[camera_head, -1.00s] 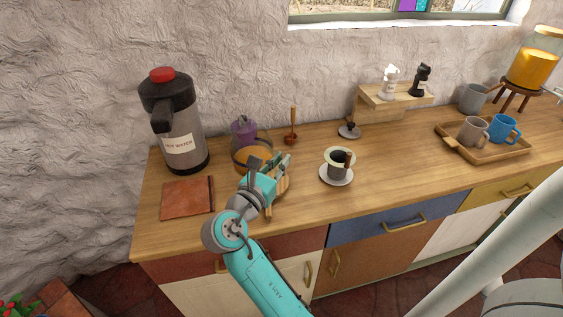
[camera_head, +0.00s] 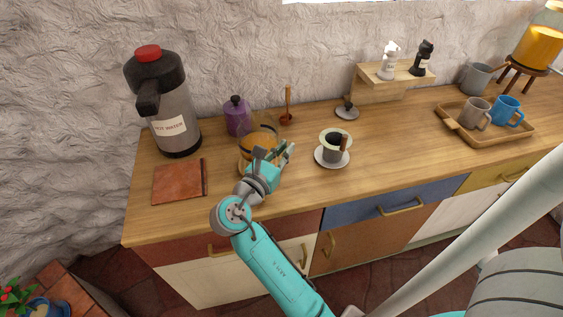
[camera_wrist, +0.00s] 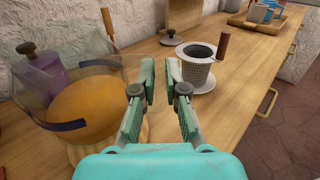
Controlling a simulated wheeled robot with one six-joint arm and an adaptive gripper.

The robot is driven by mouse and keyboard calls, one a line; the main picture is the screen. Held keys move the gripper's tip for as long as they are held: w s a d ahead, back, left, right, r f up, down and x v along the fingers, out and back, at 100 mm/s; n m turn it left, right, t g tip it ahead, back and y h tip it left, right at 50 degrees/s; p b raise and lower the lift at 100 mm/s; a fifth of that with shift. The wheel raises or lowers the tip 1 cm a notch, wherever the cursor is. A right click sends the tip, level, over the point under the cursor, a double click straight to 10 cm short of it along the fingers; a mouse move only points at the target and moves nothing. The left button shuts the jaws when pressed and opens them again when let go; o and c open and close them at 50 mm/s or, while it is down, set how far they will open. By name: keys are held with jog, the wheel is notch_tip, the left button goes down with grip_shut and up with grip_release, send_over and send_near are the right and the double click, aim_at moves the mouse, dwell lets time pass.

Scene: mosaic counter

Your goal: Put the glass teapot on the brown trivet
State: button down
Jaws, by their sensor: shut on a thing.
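The glass teapot (camera_head: 258,142), clear with amber liquid, is near the back left of the counter. In the wrist view it fills the left side (camera_wrist: 90,108), beside my left finger. My gripper (camera_head: 284,152) is at its right side and shut on it. The fingers (camera_wrist: 160,82) show a narrow gap, and the clear glass part held between them is hard to make out. A pale wooden edge (camera_head: 243,167) shows below the teapot. A flat red-brown square (camera_head: 178,182) with a dark right edge lies to the left, with nothing on it; it looks like the brown trivet.
A hot-water dispenser (camera_head: 172,122) stands behind the red-brown square. A purple canister (camera_head: 236,117) is close behind the teapot. A dripper cup (camera_head: 333,146) on a saucer stands to its right. A tray with mugs (camera_head: 505,133) is farther right.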

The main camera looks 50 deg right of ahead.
jog(key=shift+f, duration=2.3)
jog(key=c, duration=1.2)
grip_release()
jog(key=shift+f, duration=0.15)
jog(key=shift+f, duration=0.1)
